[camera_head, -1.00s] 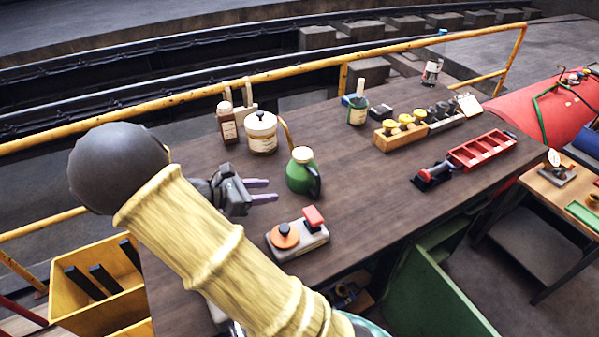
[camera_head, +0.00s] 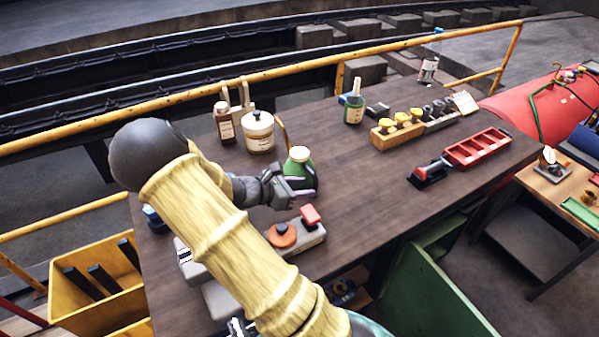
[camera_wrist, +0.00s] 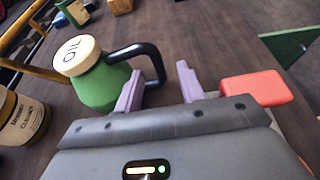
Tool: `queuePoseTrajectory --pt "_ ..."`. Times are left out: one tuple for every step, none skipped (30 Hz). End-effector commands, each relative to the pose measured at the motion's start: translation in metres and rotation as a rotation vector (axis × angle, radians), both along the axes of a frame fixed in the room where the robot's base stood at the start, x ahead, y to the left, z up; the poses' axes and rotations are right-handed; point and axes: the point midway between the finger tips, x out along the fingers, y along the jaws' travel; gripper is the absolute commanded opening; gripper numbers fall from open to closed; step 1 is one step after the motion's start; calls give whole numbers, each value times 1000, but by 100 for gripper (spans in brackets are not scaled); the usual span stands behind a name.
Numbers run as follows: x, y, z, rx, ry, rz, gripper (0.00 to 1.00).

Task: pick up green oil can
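The green oil can (camera_head: 302,168) stands upright on the workbench, with a cream cap and a black handle. In the wrist view the oil can (camera_wrist: 98,88) is at the upper left, its cap marked "OIL". Its black handle (camera_wrist: 152,52) reaches down to the gap between the fingers. My gripper (camera_head: 300,190) is at the can's near side and hides its lower part. In the wrist view my gripper (camera_wrist: 160,86) is open, its two purple fingers apart. The left finger overlaps the can's edge; I cannot tell whether it touches.
A grey device with an orange knob (camera_head: 282,235) and a red block (camera_head: 311,216) sits close below the gripper; the red block (camera_wrist: 256,88) is right of the fingers. A cream jar (camera_head: 258,133) and brown bottle (camera_head: 224,122) stand behind.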

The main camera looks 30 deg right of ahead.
Motion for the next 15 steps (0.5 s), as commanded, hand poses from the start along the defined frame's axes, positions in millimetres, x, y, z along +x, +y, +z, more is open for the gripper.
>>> queuePoseTrajectory --pt "0 -1 0 0 0 0 39" --pt "0 -1 0 1 0 0 39" --pt "0 -1 0 1 0 1 39" --pt "0 -1 0 1 0 1 39" --pt "0 0 0 1 -1 0 39" --pt "0 0 0 1 -1 0 39" --pt "0 0 0 0 -1 0 39" --pt "0 -1 0 0 -1 0 39" --pt "0 -1 0 0 -1 0 39" --pt "0 -3 -1 0 -1 -1 39" --pt "0 -5 -1 0 -1 -1 39" --pt "0 -8 -2 0 -1 -3 39" --pt "0 -12 -4 -1 -1 -4 39" --pt "0 -16 -5 -2 1 -4 39" --pt "0 -22 -7 -2 2 -5 39"
